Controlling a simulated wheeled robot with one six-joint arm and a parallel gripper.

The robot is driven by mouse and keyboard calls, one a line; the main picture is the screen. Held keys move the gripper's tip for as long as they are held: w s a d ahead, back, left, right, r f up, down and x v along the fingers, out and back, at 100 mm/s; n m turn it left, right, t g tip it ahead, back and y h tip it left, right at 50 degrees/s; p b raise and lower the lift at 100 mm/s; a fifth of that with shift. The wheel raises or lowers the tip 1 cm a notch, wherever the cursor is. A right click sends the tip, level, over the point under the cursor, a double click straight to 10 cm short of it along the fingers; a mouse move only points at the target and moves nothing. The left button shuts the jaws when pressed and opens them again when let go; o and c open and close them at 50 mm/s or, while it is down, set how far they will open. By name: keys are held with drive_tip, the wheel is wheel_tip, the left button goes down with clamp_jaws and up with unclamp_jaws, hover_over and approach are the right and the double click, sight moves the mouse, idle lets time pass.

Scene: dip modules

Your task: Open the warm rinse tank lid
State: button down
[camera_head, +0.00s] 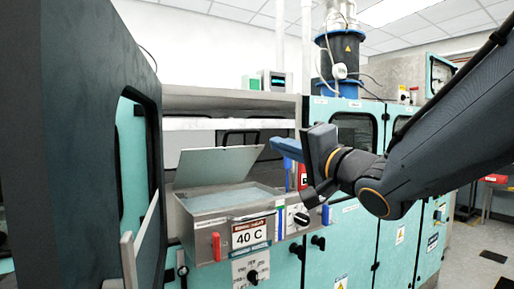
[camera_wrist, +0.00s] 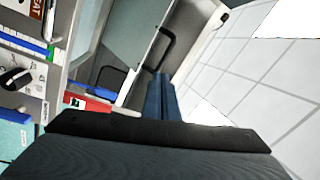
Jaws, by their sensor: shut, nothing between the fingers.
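The warm rinse tank (camera_head: 190,210) is a grey metal box with a "40 C" sign on its front. Its lid (camera_head: 215,165) is a flat grey panel, raised and tilted up at the back, and pale liquid shows beneath it. A red handle (camera_head: 216,246) sits on the tank's front left. My gripper (camera_head: 276,145) is shut and empty, in the air to the right of the lid and apart from it. In the wrist view its blue fingers (camera_wrist: 160,95) lie together with nothing between them.
A dark-framed open door (camera_head: 100,120) stands close on the left. Teal cabinets (camera_head: 350,235) fill the right, with a black and blue vessel (camera_head: 340,55) on top. A white shelf (camera_head: 225,124) runs behind the tank. Free floor (camera_head: 475,255) shows at far right.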

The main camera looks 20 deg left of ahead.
sight(249, 132)
drive_tip(key=w+a+m+p, duration=0.1)
drive_tip(key=w+a, duration=0.1)
drive_tip(key=w+a+r+m+p, duration=0.1)
drive_tip(key=w+a, duration=0.1)
drive_tip(key=a, duration=0.1)
drive_tip(key=w+a+m+p, duration=0.1)
drive_tip(key=w+a+m, duration=0.1)
drive_tip(key=w+a, duration=0.1)
drive_tip(key=shift+r, duration=0.4)
idle(0.3)
drive_tip(key=shift+w, duration=0.1)
